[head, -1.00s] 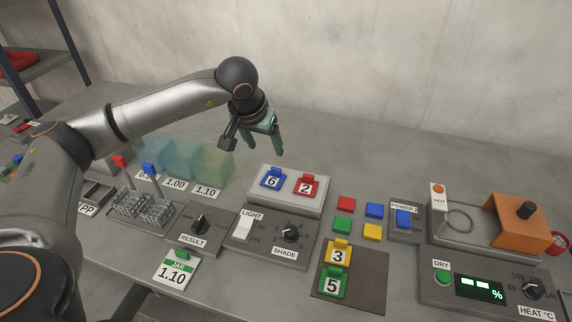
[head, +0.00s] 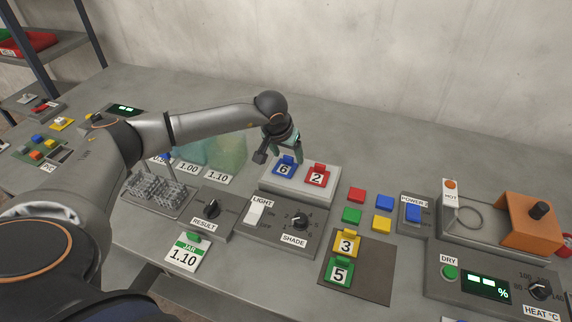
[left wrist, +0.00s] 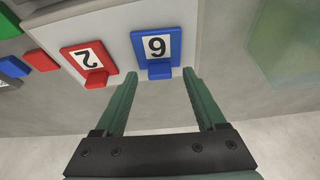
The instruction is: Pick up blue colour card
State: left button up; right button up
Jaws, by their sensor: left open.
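The blue colour card (head: 285,168), marked 6, stands on the pale raised light box beside the red card (head: 317,176), marked 2. My left gripper (head: 284,155) is open just behind and above the blue card, partly overlapping it in the head view. In the left wrist view the blue card (left wrist: 158,52) lies just beyond the open fingertips (left wrist: 160,74), roughly centred between them, with its small blue tab facing the gripper. Nothing is between the fingers. The red card (left wrist: 88,62) is to the left there. My right gripper is not in view.
The light box (head: 295,192) sits behind the SHADE knob (head: 300,220) and the LIGHT switch (head: 255,211). Yellow card 3 (head: 346,242) and green card 5 (head: 339,272) are on a dark mat at front right. Translucent jars (head: 225,152) stand close left of my gripper.

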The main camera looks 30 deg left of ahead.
pick_arm(q)
jog(key=shift+w+f, duration=0.1)
jog(key=shift+f, duration=0.15)
grip_shut()
dwell(0.4)
